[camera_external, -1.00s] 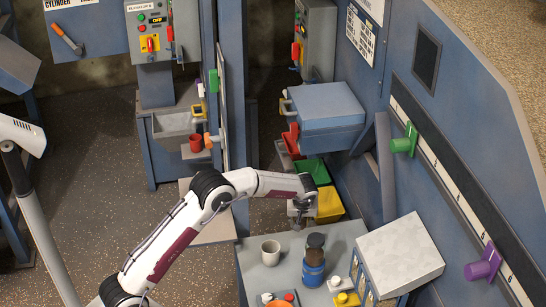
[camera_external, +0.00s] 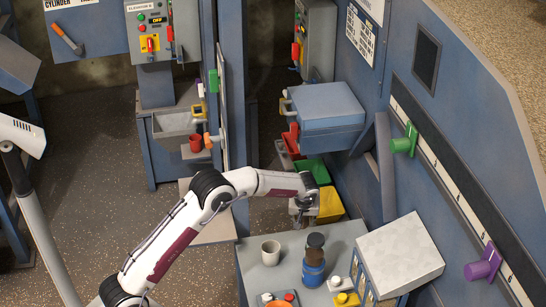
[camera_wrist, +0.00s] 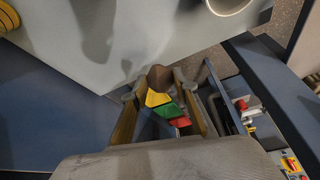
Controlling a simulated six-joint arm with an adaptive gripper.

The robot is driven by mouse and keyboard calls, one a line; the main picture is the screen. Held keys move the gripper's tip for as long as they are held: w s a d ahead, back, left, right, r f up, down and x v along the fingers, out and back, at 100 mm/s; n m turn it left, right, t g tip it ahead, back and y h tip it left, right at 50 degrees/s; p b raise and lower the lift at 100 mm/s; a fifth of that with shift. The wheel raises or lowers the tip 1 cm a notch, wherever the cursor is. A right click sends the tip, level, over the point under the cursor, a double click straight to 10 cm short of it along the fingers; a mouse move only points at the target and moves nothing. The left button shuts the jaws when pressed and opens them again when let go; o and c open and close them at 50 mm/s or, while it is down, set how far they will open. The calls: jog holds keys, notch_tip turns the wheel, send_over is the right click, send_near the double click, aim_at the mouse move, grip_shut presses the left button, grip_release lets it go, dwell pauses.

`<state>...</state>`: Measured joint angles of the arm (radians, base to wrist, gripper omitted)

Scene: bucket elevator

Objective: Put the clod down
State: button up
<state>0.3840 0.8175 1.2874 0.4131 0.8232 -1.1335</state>
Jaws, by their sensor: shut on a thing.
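The brown clod (camera_wrist: 158,77) shows in the wrist view between the tips of my gripper (camera_wrist: 158,88). My gripper is shut on it. In the external view my gripper (camera_external: 302,212) points down beside the yellow bin (camera_external: 330,204), near the far edge of the grey table (camera_external: 250,254). The clod cannot be made out there. In the wrist view the yellow bin (camera_wrist: 155,98), the green bin (camera_wrist: 168,111) and the red bin (camera_wrist: 180,122) show beyond the clod, between the fingers.
A light mug (camera_external: 270,252) and a blue-banded jar with a brown upper part (camera_external: 313,272) stand on the table. A pale box (camera_external: 400,255) and button boxes (camera_external: 345,298) are at its right and front. The green bin (camera_external: 313,171) sits behind the yellow one.

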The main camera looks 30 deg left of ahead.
jog(key=w+d+m+h, duration=0.2)
jog(key=w+d+m, duration=0.1)
jog(key=d+m, duration=0.4)
jog(key=m+h, duration=0.2)
jog(key=m, duration=0.1)
send_over(342, 249)
jog(key=s, duration=0.1)
jog(key=shift+s+a+r, duration=0.2)
jog(key=shift+a, duration=0.1)
jog(key=shift+f, duration=3.1)
jog(key=shift+f, duration=0.1)
jog(key=shift+f, duration=1.8)
jog(key=shift+c, duration=0.2)
jog(key=shift+f, duration=0.15)
